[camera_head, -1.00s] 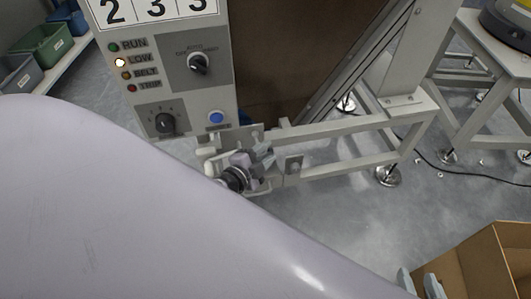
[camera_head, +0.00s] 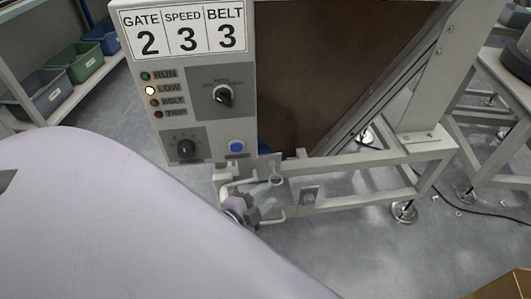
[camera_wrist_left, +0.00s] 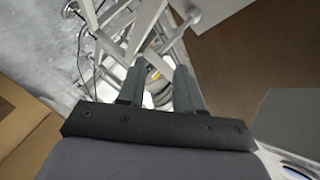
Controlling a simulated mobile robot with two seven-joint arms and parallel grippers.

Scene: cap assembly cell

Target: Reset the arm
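My left arm (camera_head: 110,215) is a large pale lavender shape that fills the lower left of the head view. My left gripper (camera_head: 268,190) shows small past its edge, in front of the machine frame below the control panel (camera_head: 203,108). In the left wrist view its two grey fingers (camera_wrist_left: 158,78) stand apart with nothing held between them. Whether the gripper touches the frame cannot be told from the head view. My right gripper is not in view.
The panel carries a sign (camera_head: 183,30) reading GATE 2, SPEED 3, BELT 3; its LOW lamp (camera_head: 150,90) is lit. A white frame (camera_head: 370,165) stands right of it. Bins (camera_head: 78,64) sit on a shelf at left. A cardboard box (camera_head: 505,287) shows at lower right.

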